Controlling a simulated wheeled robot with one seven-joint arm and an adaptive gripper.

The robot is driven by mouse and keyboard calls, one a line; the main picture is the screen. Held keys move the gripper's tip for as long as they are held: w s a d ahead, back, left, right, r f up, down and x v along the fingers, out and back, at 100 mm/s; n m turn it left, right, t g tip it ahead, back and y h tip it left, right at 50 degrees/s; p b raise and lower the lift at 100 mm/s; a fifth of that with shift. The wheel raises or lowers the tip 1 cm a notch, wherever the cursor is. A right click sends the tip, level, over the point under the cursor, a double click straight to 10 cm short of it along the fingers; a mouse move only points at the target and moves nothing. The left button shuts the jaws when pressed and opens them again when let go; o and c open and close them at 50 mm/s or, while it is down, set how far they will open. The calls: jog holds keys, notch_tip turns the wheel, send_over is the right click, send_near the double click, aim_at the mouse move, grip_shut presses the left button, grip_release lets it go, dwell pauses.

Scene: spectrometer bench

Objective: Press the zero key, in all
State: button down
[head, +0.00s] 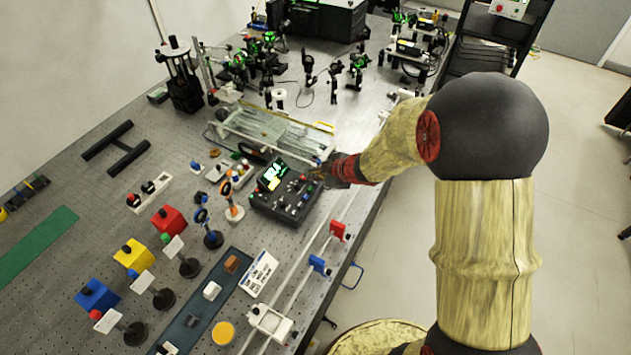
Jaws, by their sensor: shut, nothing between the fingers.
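A dark control box (283,205) with a small lit green-white screen (271,176) and several small keys sits on the optical bench, near the middle of the head view. The zero key cannot be told from the other keys at this size. My gripper (318,174) is shut and empty. It appears at the upper right part of the box, close over its panel. Whether the fingertips touch a key cannot be told. My arm comes in from the right.
Red (169,219), yellow (133,254) and blue (97,295) blocks stand to the left. Ringed optic posts (212,238) stand just left of the box. A glass-like tray (262,132) lies behind it. Rails with red (338,230) and blue (318,264) carriers run along the bench's right edge.

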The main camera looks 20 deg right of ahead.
aim_at(314, 183)
jog(key=shift+f, duration=0.1)
jog(key=shift+f, duration=0.3)
jog(key=shift+f+b, duration=0.4)
jog(key=shift+f, duration=0.05)
dwell(0.6)
jog(key=shift+r, duration=0.15)
dwell(0.3)
jog(key=shift+r+p, duration=0.75)
jog(key=shift+p, duration=0.25)
notch_tip(314, 183, up, 5)
jog(key=p, duration=0.5)
dwell(0.5)
